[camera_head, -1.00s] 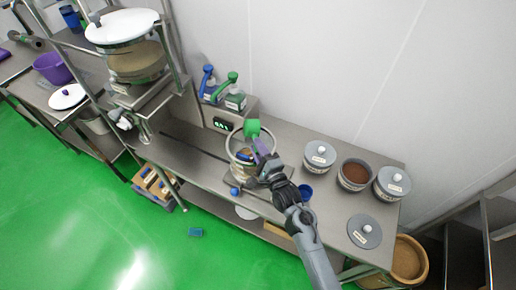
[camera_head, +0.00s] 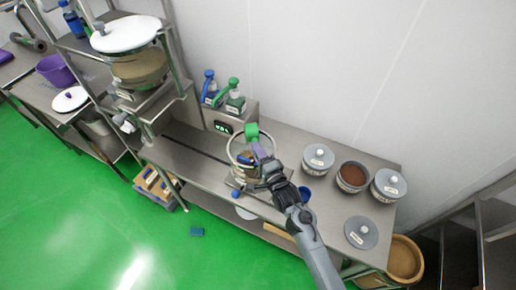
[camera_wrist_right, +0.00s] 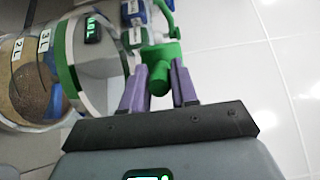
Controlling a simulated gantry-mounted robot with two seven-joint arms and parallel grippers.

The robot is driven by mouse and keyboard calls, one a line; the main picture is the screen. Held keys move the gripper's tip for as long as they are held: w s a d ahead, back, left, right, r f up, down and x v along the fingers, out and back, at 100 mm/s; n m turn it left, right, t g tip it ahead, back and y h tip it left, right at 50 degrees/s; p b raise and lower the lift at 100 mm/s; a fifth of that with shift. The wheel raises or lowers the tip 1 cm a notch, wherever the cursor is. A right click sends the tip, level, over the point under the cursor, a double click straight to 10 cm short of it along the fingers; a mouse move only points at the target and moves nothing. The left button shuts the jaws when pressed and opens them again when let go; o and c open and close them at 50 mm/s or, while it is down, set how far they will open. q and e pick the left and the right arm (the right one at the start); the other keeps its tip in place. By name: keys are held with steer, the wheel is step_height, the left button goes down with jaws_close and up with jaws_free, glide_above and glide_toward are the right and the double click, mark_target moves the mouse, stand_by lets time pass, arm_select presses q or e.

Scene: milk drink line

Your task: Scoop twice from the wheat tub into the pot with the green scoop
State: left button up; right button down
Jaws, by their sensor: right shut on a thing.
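My right gripper (camera_head: 260,152) is shut on the green scoop's handle (camera_head: 251,131), above the pot's right side. The scoop's contents are not clear. My left gripper is not in view.
Lidded grey tubs (camera_head: 318,157) (camera_head: 389,184) flank the open tub, and a loose grey lid (camera_head: 361,233) lies in front. A green-lit display (camera_head: 222,127) and blue and green-handled dispensers (camera_head: 236,100) stand behind the pot. A shelf with a large vessel (camera_head: 140,68) rises at left.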

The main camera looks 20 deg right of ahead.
steer(key=r+n+g+p, duration=0.1)
steer(key=n+p, duration=0.2)
steer(key=r+n+g+h+p, duration=0.1)
steer(key=n+p, duration=0.2)
steer(key=p, duration=0.1)
steer(key=r+n+h+p, duration=0.1)
steer(key=n+p, duration=0.2)
steer(key=shift+a+g, duration=0.25)
steer(key=shift+g, duration=0.15)
steer(key=shift+w+n, duration=0.1)
steer(key=shift+n, duration=0.7)
steer(key=shift+a+r+n+g+h, duration=0.15)
steer(key=shift+r+n+g+h, duration=0.15)
steer(key=shift+r+n+h, duration=0.4)
steer(key=shift+a+r+n+h, duration=0.1)
steer(key=shift+r+n+h, duration=0.15)
steer(key=shift+n, duration=0.4)
steer(key=shift+r+n+h, duration=0.25)
steer(key=shift+n, duration=0.4)
steer(key=shift+r, duration=0.1)
